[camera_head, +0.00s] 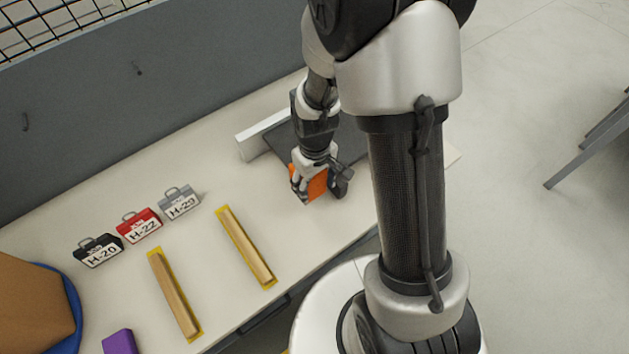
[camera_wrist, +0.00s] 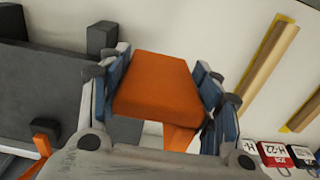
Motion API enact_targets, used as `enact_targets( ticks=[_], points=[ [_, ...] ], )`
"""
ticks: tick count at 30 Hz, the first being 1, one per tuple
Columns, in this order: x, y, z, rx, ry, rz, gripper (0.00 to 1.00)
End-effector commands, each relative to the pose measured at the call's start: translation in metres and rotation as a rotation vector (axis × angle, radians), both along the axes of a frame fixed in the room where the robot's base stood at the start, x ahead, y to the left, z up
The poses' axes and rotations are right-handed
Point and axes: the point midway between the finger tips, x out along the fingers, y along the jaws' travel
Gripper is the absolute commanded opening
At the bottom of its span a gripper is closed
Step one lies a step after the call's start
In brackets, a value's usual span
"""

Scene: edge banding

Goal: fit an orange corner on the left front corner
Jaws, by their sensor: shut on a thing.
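My gripper (camera_head: 316,184) is shut on an orange corner (camera_wrist: 155,85), which sits between its blue finger pads in the wrist view. The same orange corner also shows in the head view (camera_head: 318,184), above the table. A dark grey panel (camera_head: 280,132) lies on the table behind and beside my gripper, partly hidden by my arm. In the wrist view the panel (camera_wrist: 45,85) is at the left, with the held corner to its right. I cannot tell whether they touch. Another orange piece (camera_wrist: 45,137) shows at the lower left of the wrist view, beside the panel.
Two wooden strips on yellow marks (camera_head: 245,246) (camera_head: 175,293) lie left of my gripper. A purple block (camera_head: 118,342) lies at the front left.

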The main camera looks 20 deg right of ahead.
Motion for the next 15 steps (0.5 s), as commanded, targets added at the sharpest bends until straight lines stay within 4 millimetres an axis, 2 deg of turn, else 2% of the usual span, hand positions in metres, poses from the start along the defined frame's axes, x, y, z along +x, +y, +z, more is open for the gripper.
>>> enact_targets(
  ticks=[1, 15],
  points=[
    [0.000, 0.000, -0.007, 0.000, 0.001, 0.000, 0.45],
    [0.000, 0.000, -0.045, 0.000, 0.000, 0.000, 0.45]
  ],
)
